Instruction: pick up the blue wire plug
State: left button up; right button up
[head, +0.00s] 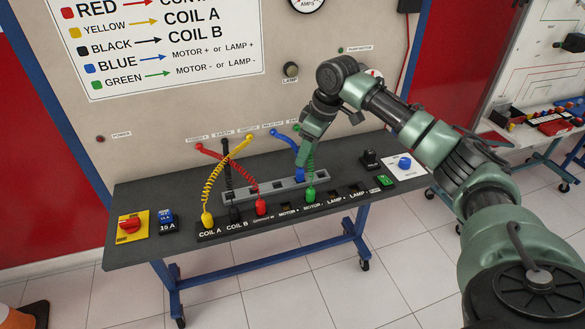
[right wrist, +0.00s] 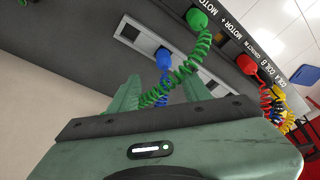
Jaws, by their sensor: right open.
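The blue wire plug (head: 299,173) stands upright in the grey slotted holder (head: 238,194) on the bench, its blue wire running up to the back panel. In the right wrist view the blue plug (right wrist: 163,58) lies just beyond and between my fingertips. My right gripper (head: 303,154) is just above the plug, pointing down at it. In the right wrist view the right gripper (right wrist: 162,82) is open, its two fingers apart. The green coiled wire (right wrist: 185,70) crosses in front of the finger gap; whether it touches a finger is unclear. My left gripper is out of view.
The green plug (head: 310,195) stands close in front of the blue one, in the labelled socket strip. Red (head: 261,207), black (head: 234,214) and yellow (head: 207,218) plugs stand to the left. A black switch block (head: 371,160) is to the right.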

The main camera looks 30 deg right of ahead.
aim_at(302, 170)
jog(key=shift+s+a+f, duration=0.15)
jog(key=shift+a+f, duration=0.05)
jog(key=shift+f, duration=0.65)
jog(key=p+x, duration=0.1)
jog(key=x, duration=0.4)
jog(key=shift+s+f+p, duration=0.1)
jog(key=shift+f+p, duration=0.15)
jog(key=shift+p, duration=0.15)
jog(key=shift+c, duration=0.3)
grip_shut()
